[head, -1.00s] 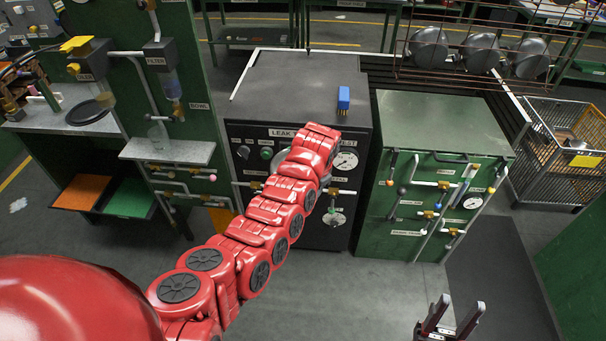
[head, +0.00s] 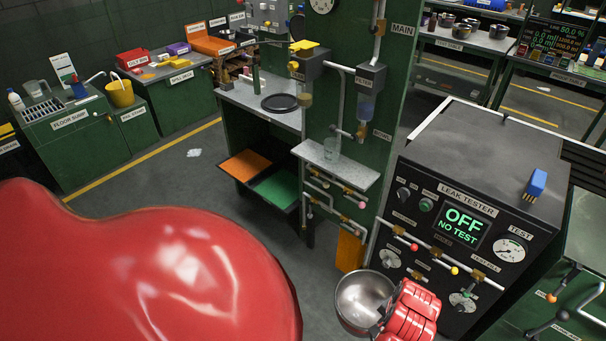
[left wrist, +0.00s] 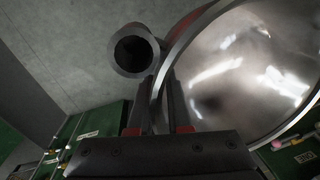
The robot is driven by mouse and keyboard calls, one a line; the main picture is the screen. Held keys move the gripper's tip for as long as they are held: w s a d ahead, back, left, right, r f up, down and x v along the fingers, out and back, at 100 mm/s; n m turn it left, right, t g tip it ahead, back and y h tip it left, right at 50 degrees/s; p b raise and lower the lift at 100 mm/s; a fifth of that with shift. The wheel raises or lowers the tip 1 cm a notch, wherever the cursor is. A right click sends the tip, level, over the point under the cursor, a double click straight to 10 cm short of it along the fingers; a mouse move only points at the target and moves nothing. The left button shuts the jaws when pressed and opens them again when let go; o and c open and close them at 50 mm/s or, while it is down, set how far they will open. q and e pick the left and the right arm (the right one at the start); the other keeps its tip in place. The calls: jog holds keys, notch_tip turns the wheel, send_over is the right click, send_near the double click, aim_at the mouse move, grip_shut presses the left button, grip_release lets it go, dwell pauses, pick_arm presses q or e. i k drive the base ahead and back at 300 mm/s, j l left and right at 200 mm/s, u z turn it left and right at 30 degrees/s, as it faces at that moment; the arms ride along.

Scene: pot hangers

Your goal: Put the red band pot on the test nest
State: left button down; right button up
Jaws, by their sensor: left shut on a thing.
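A steel pot (head: 362,298) is held by my left gripper (head: 380,322), low in front of the leak tester (head: 480,160). In the left wrist view the pot's shiny bowl (left wrist: 245,75) fills the right side, and a reddish patch shows on its outer wall behind the rim. My left gripper (left wrist: 168,100) is shut at the pot's edge, beside a hollow round handle end (left wrist: 135,50). The arm hides part of the pot in the head view. The leak tester's screen reads OFF, NO TEST. I cannot make out a test nest. My right gripper is out of view.
A blue block (head: 536,183) stands on the leak tester's top, which is otherwise mostly clear. A green panel with a small shelf (head: 335,163), a glass and pipes stands to its left. Several pots stand on a table at the back (head: 470,33). Open floor lies left of the panel.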

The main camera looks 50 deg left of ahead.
aim_at(279, 104)
jog(key=j+u, duration=0.1)
jog(key=j, duration=0.35)
jog(key=j+u, duration=0.15)
jog(key=j, duration=0.3)
jog(key=i+j+u, duration=0.1)
jog(key=j, duration=0.35)
jog(key=j+u, duration=0.15)
jog(key=j, duration=0.35)
jog(key=i+j+u, duration=0.1)
jog(key=j, duration=0.3)
jog(key=i+j+u, duration=0.15)
jog(key=j, duration=0.3)
